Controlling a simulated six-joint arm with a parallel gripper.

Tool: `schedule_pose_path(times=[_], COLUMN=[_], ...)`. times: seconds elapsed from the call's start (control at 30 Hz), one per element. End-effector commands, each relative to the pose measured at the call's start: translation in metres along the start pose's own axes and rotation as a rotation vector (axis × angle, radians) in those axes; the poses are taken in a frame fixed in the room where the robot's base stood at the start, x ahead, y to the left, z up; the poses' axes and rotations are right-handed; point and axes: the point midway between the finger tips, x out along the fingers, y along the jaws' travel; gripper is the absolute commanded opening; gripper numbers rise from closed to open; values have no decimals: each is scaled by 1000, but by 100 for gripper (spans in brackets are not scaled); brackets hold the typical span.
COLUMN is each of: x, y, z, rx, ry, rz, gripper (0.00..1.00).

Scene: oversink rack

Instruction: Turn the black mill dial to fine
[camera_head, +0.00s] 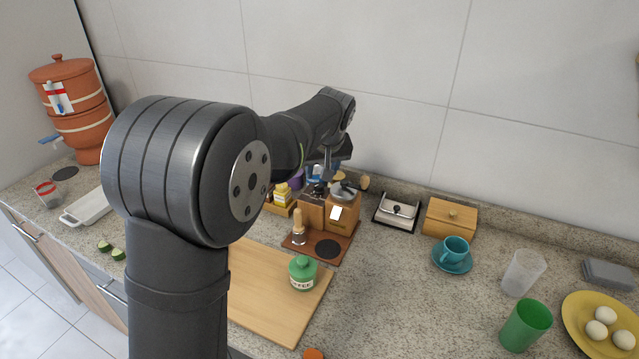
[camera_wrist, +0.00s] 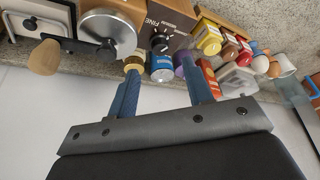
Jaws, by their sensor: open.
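The black mill dial (camera_wrist: 160,43) shows in the wrist view on the dark brown face of a mill (camera_wrist: 182,22), beside the word FINE. Its exact pointer setting is too small to read. In the head view the wooden mill (camera_head: 311,212) stands at the back of the counter, partly hidden, and I cannot make out the dial. My gripper (camera_wrist: 160,80) is open, its two blue fingers apart and pointing toward the mill's dial side. Nothing shows clearly held between them. In the head view my gripper (camera_head: 326,165) hangs above the mill, partly hidden by my arm.
A crank grinder (camera_head: 343,213) with a wooden knob stands right beside the mill. Small bottles and boxes crowd the other side. A green jar (camera_head: 302,273) stands on the cutting board (camera_head: 270,305) in front.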

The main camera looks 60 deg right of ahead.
Motion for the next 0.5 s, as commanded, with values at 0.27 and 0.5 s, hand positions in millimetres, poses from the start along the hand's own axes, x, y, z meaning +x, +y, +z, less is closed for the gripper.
schedule_pose_path(times=[0.27, 0.5], x=[52, 69], y=[0, 0], z=[0, 0], rx=[0, 0], ry=[-2, 0], rz=[-1, 0], gripper=[46, 46])
